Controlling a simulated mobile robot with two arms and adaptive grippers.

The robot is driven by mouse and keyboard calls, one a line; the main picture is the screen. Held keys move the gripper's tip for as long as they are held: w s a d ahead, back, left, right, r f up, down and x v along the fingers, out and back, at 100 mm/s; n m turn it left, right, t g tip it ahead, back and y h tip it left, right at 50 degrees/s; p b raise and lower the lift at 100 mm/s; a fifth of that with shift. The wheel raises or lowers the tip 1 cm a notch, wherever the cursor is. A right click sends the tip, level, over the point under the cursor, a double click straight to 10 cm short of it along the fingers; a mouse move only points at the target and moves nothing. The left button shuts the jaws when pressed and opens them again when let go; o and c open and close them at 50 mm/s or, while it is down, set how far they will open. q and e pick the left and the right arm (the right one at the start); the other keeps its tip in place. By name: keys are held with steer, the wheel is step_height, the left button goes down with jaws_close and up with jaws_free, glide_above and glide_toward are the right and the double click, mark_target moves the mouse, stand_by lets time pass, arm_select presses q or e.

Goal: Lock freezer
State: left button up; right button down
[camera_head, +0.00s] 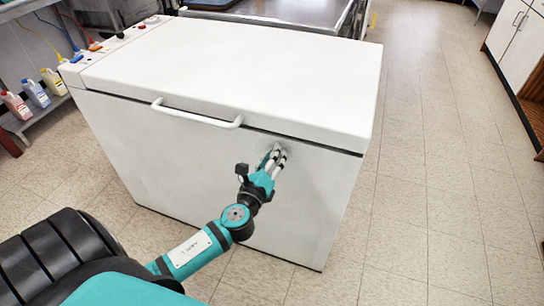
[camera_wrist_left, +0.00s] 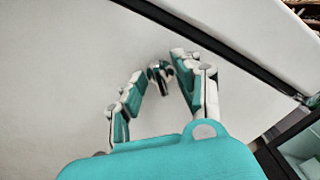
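The white chest freezer (camera_head: 250,70) stands in the middle of the head view with its lid down and a white bar handle (camera_head: 197,115) on the front. My left gripper (camera_head: 275,153) is at the freezer's front face, right of the handle and below the lid seam. In the left wrist view a small round metal lock or key (camera_wrist_left: 160,73) on the white front shows between the fingertips of the left gripper (camera_wrist_left: 161,66). The fingers are spread on either side of it; whether they touch it is unclear. In the head view the hand hides the lock. My right gripper is not in view.
Bottles (camera_head: 38,94) stand on a low shelf at the left. A metal counter (camera_head: 290,10) is behind the freezer. White cabinets (camera_head: 520,40) are at the far right. The tiled floor (camera_head: 430,170) between freezer and cabinets is clear.

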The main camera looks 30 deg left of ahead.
arm_select(q)
steer(key=shift+c, duration=0.3)
jaws_close()
steer(key=shift+n, duration=0.3)
steer(key=shift+f+n+b, duration=0.1)
steer(key=shift+n+b, duration=0.65)
steer(key=shift+n, duration=3.75)
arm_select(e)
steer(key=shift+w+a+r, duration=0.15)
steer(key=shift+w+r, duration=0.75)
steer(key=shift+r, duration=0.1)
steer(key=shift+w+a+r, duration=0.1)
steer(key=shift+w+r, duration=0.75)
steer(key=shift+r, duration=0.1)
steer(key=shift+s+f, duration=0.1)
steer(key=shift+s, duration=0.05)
